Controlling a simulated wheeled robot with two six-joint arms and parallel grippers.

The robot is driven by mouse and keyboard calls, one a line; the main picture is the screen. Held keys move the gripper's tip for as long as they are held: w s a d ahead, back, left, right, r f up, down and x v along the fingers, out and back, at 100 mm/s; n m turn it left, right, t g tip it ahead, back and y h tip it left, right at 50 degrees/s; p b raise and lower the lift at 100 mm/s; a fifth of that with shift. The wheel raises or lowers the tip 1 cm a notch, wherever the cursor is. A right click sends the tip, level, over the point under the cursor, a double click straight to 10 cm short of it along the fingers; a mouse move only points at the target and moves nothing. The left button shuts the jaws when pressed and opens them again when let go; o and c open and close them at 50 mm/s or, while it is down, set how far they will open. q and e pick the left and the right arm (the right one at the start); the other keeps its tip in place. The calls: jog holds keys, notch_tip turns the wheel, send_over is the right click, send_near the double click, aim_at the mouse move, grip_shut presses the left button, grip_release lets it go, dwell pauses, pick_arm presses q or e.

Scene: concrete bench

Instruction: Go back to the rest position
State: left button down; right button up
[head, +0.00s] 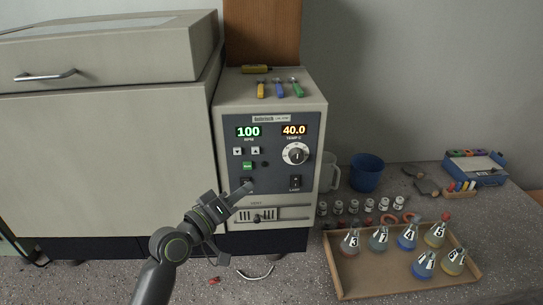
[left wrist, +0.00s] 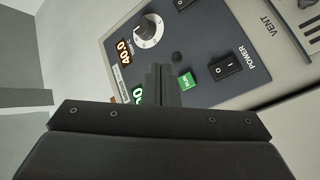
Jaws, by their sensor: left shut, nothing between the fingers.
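My left gripper (head: 246,188) is shut and empty in front of the lower left of the machine's control panel (head: 270,160), close to the power switch. Whether it touches the panel I cannot tell. In the left wrist view its shut fingers (left wrist: 160,84) point at the panel, beside the green run button (left wrist: 186,81) and the black power switch (left wrist: 227,70). In the head view the panel's displays read 100 and 40.0, and the run button (head: 248,165) looks lit green. My right gripper does not show in either view.
A wooden tray (head: 345,290) with several numbered flasks stands at the right. Behind it are small vials, a blue cup (head: 366,173), a white mug (head: 329,172) and a blue box (head: 476,172). A large lidded cabinet (head: 105,150) fills the left.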

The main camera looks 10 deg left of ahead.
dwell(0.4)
pick_arm(q)
jog(key=s+a+f+m+g+y, duration=0.1)
jog(key=s+a+f+g+y, duration=0.15)
jog(key=s+f, duration=0.5)
jog(key=s+a+f+m+g+y, duration=0.25)
jog(key=s+f, duration=0.35)
jog(key=f, duration=0.3)
jog(key=s+a+f+g+y, duration=0.2)
jog(key=s+a+g, duration=0.1)
jog(key=s, duration=0.4)
jog(key=s+a+f+g+y, duration=0.2)
jog(key=s, duration=0.5)
jog(key=s+a+f+g+y, duration=0.2)
jog(key=s+a+f+g, duration=0.1)
jog(key=s, duration=0.4)
jog(key=s+d+f+b+x, duration=0.1)
jog(key=s+x, duration=0.2)
jog(key=x, duration=0.9)
jog(key=s+d+f+b+x, duration=0.1)
jog(key=s+x, duration=0.1)
jog(key=x, duration=1)
jog(key=s+d+f+g+b, duration=0.1)
jog(key=s+f+g, duration=0.1)
jog(key=s+f, duration=1.3)
notch_tip(320, 180, down, 4)
jog(key=shift+s+d+f+h+b, duration=0.1)
jog(key=shift+s+d+h+b, duration=0.1)
jog(key=shift+s+h+b, duration=0.15)
